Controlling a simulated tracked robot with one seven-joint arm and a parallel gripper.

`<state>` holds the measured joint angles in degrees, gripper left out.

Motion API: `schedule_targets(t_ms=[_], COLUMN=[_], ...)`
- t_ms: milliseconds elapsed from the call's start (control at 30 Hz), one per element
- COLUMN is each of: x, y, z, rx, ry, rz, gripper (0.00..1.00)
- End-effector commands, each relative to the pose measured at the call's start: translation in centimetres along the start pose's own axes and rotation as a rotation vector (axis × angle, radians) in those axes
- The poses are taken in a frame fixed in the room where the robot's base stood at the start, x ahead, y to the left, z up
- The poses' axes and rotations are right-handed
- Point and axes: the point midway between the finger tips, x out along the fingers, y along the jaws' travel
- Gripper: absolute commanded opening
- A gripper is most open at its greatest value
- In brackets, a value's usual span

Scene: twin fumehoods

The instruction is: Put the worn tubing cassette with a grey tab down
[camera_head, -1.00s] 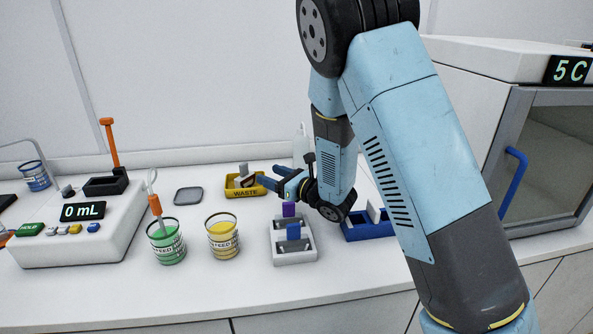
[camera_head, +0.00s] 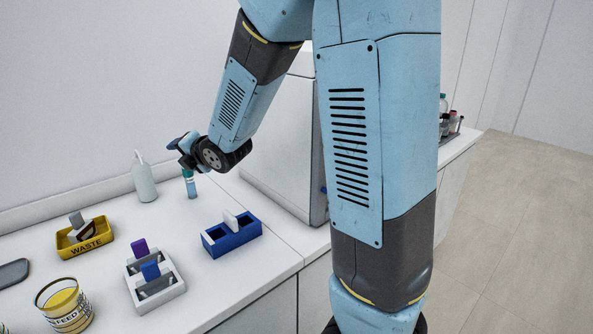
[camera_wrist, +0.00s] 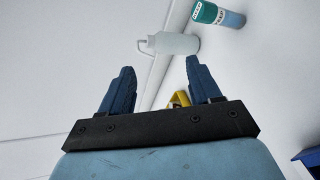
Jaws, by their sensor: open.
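The worn tubing cassette (camera_head: 77,227) with its grey tab up sits inside the yellow WASTE tray (camera_head: 90,243) at the left of the head view. My gripper (camera_head: 178,148) is above the back of the bench, to the right of the tray and apart from it. In the wrist view my gripper (camera_wrist: 160,68) has its two blue fingers spread with nothing between them. A bit of the yellow tray (camera_wrist: 178,98) shows there behind the gripper; the cassette is not visible in that view.
A white bottle (camera_head: 145,180) and a teal-capped vial (camera_head: 190,184) stand near my gripper. A white holder (camera_head: 158,288) bears purple-tabbed and blue-tabbed cassettes. A blue holder (camera_head: 232,240) bears a white-tabbed piece. A yellow feed beaker (camera_head: 65,307) stands front left.

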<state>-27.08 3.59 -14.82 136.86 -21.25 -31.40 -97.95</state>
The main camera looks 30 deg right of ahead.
Motion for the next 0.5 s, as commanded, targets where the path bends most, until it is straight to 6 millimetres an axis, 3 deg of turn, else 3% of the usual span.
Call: schedule_targets(t_ms=[100, 233, 500], x=[-3.7, -7.9, -17.6], y=[-0.3, -1.2, -3.1], z=[2.8, 4.7, 6.1], rx=[0.245, 0.524, 1.102], ry=[-0.057, -0.125, -0.3], rz=[-0.086, -0.178, -0.331], gripper=[0.63, 0.63, 0.63])
